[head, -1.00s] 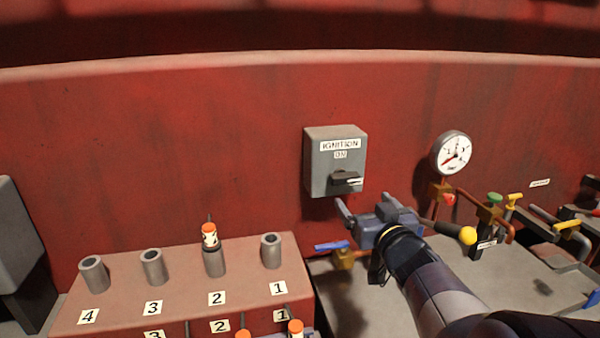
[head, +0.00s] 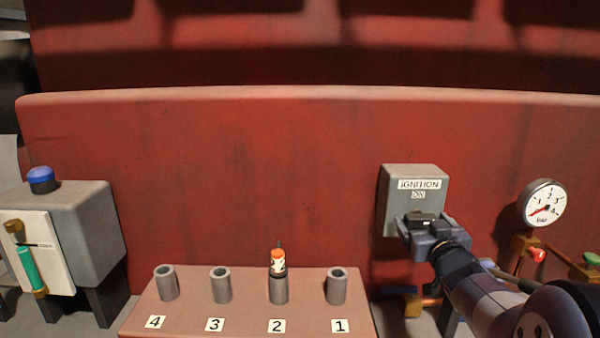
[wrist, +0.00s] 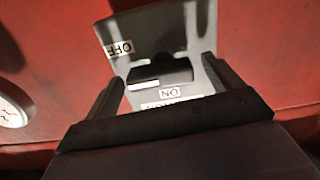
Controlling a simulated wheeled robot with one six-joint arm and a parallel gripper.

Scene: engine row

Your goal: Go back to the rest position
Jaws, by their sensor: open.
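My gripper (head: 424,226) is in front of the grey ignition box (head: 397,190) on the red wall. In the wrist view its two fingers (wrist: 163,82) are spread apart, with the box's dark switch knob (wrist: 160,71) showing between them. Nothing is held. The knob's white mark lies level beside the "ON" label (wrist: 170,93), and an "OFF" label (wrist: 120,48) shows on the box. Whether the fingers touch the knob is not clear. My arm reaches in from the lower right of the head view.
A red block (head: 190,322) with numbered grey sockets stands left of the box; socket 2 holds an orange-and-white plug (head: 278,261). A pressure gauge (head: 543,204) and pipes are at right. A grey cabinet with a blue button (head: 40,176) is at far left.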

